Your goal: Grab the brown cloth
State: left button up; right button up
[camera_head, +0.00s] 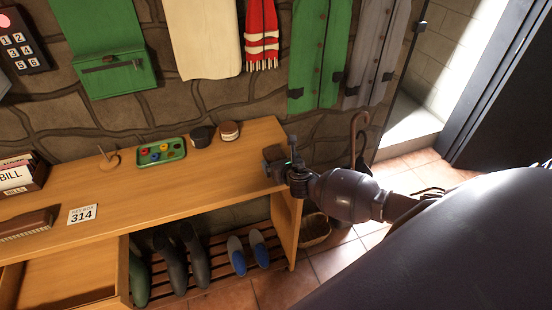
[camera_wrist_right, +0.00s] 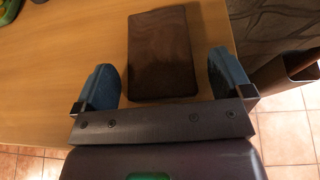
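A flat, dark brown rectangle lies on the wooden table in the right wrist view; it appears to be the folded brown cloth (camera_wrist_right: 160,52). My right gripper (camera_wrist_right: 162,62) is open, with one blue-grey finger on each side of the cloth and a gap on both sides. In the head view, my right gripper (camera_head: 282,166) is at the right end of the tabletop, and the cloth is mostly hidden or hard to make out there. My left gripper is not in view.
The wooden table (camera_head: 215,168) holds a green tray (camera_head: 161,153), two small round tins (camera_head: 229,131), a number card (camera_head: 82,214) and a brown brush (camera_head: 28,224). A drawer (camera_head: 70,275) stands open at lower left. Boots and shoes sit below. Garments hang on the wall behind.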

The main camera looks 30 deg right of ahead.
jog(key=c, duration=0.9)
